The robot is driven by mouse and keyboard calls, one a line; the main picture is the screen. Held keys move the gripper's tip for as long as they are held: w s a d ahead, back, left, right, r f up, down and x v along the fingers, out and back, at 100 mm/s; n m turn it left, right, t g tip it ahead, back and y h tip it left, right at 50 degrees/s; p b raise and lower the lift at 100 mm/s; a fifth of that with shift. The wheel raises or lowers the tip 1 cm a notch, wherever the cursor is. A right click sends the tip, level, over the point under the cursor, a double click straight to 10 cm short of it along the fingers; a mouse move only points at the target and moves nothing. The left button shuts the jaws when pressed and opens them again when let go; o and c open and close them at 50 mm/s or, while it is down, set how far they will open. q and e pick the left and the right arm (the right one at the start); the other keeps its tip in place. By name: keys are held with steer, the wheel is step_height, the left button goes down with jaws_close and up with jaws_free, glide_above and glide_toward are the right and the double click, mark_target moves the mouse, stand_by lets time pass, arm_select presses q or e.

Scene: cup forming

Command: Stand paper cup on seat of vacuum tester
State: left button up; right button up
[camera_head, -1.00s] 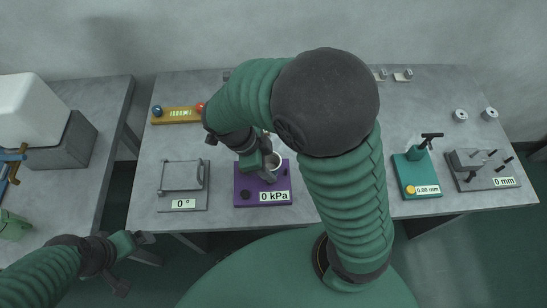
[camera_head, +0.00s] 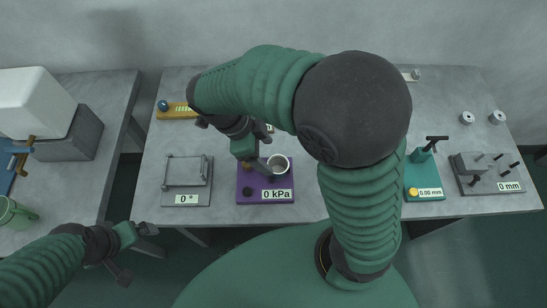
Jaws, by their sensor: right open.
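The vacuum tester (camera_head: 253,195) is a purple block with a "0 kPa" display, near the front edge of the table. The paper cup (camera_head: 280,162) is pale with a grey inside. It appears upright on the tester, mouth up; its foot and the seat are hidden from above. My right gripper (camera_head: 265,171) is open, just left of the cup, with a dark finger close by the rim; whether it touches cannot be told. My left gripper (camera_head: 138,243) hangs away from the table at lower left; its jaws are too small to read.
Left of the tester is a grey plate with a frame and "0 °" display (camera_head: 187,199). An orange fixture (camera_head: 177,112) is behind. A teal gauge (camera_head: 424,190) and a grey pegged block (camera_head: 482,187) stand at right. My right arm hides the table's middle.

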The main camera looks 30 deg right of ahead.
steer(key=v, duration=0.5)
steer(key=shift+a+f, duration=0.1)
